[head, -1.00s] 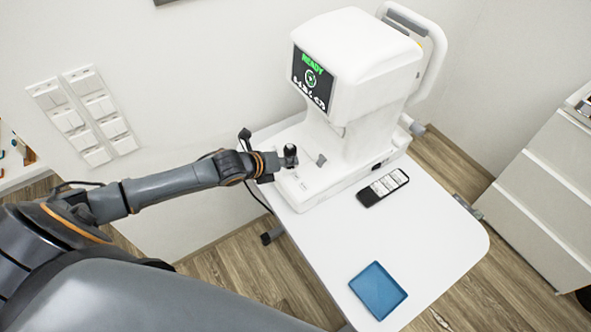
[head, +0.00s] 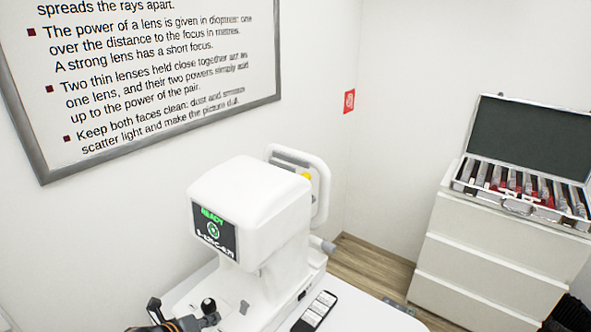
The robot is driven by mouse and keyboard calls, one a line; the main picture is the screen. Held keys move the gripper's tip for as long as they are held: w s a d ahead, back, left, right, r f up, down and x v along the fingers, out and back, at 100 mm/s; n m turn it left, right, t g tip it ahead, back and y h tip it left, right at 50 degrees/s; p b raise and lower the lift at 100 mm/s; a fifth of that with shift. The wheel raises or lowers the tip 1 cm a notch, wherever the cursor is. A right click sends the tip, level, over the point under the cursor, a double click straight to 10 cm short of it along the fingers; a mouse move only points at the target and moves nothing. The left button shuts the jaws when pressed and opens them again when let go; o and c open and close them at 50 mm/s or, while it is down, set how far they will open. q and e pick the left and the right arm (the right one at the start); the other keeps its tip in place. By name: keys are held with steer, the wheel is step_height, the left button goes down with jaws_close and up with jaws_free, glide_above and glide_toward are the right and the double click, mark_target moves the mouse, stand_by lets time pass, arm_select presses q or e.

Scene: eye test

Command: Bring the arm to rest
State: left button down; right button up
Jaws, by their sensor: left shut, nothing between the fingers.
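My left gripper (head: 205,322) is at the bottom edge of the head view, low and left of the white eye-test machine. It is shut and seems empty, close to the black-topped joystick (head: 208,305) on the machine's base; I cannot tell whether they touch. The machine (head: 255,215) stands on the white table, and its screen (head: 214,232) shows READY in green. Most of my left arm is cut off by the lower edge. My right gripper is not in view.
A dark remote (head: 315,311) lies on the table (head: 362,312) beside the machine. A white drawer cabinet (head: 485,257) at the right bears an open case (head: 520,185) of lenses. A framed text board (head: 150,75) hangs on the left wall. Wood floor shows between table and cabinet.

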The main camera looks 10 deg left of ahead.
arm_select(q)
steer(key=s+d+f+n+g, duration=0.1)
steer(key=s+d+n+g, duration=0.1)
steer(key=s+d+n, duration=0.95)
steer(key=s+a+r+n+g+y, duration=0.1)
steer(key=s+a+n+g+y, duration=0.15)
steer(key=s+n, duration=0.6)
steer(key=s+a+r+n+g+y, duration=0.1)
steer(key=s+a+n+g, duration=0.15)
steer(key=s+n, duration=0.6)
step_height(320, 180, down, 27)
steer(key=b, duration=0.3)
steer(key=s+a+f+g+b, duration=0.2)
steer(key=s+a+f, duration=0.1)
steer(key=s+f, duration=1.4)
step_height(320, 180, down, 4)
steer(key=shift+s+r+m, duration=0.1)
steer(key=shift+s+m, duration=0.05)
steer(key=shift+m, duration=0.2)
